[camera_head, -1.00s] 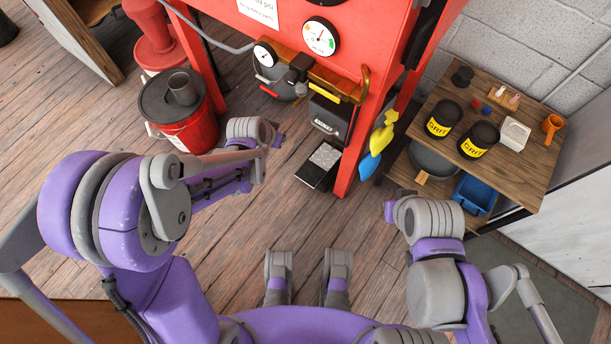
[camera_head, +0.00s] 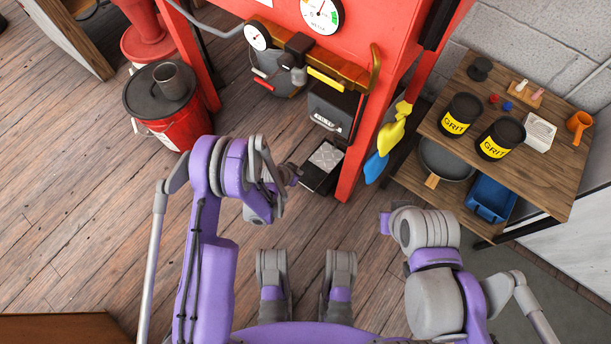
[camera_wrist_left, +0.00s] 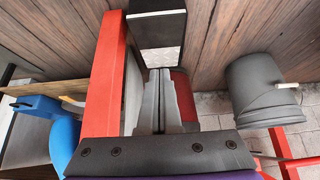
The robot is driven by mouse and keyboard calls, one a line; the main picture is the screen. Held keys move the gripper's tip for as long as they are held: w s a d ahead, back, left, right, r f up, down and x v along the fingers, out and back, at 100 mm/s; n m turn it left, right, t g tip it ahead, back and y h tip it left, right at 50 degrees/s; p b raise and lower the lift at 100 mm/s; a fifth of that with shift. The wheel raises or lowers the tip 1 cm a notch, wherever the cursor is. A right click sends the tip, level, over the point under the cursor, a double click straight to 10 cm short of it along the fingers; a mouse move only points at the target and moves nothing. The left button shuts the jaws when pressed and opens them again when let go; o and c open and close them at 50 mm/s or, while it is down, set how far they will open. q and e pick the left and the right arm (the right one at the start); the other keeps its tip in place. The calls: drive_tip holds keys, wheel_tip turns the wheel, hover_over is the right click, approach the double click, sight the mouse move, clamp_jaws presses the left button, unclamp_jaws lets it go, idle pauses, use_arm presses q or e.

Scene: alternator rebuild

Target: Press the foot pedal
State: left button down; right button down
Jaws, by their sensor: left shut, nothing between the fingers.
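The foot pedal (camera_head: 325,160) is a black box with a silver diamond-plate tread, on the wooden floor at the foot of the red cabinet. My left gripper (camera_head: 296,175) is just left of the pedal in the head view. In the left wrist view its fingers (camera_wrist_left: 159,72) are shut and empty, with tips pointing at the pedal's tread (camera_wrist_left: 160,58). I cannot tell whether they touch it. My right gripper (camera_head: 386,223) is to the right, away from the pedal, its fingers too small to read.
A red cabinet leg (camera_head: 362,160) stands right beside the pedal. A red bucket (camera_head: 175,130) stands to the left. Yellow and blue items (camera_head: 390,135) hang by the leg. A wooden shelf (camera_head: 545,175) with grit jars is at the right. Floor at left is open.

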use_arm(q)
drive_tip(key=b, duration=0.3)
hover_over(309, 175)
drive_tip(key=s, duration=0.1)
drive_tip(key=f, duration=0.8)
drive_tip(key=shift+a+f, duration=0.3)
drive_tip(key=shift+f, duration=0.05)
drive_tip(key=shift+s+a+f, duration=0.15)
drive_tip(key=shift+s+f, duration=0.05)
drive_tip(key=shift+f, duration=0.4)
drive_tip(key=shift+s+a+f, duration=0.1)
drive_tip(key=shift+s+f, duration=0.05)
drive_tip(key=shift+f, duration=0.4)
drive_tip(key=shift+s+a+f+b, duration=0.1)
drive_tip(key=shift+s+f+b, duration=0.05)
drive_tip(key=shift+f+b, duration=0.35)
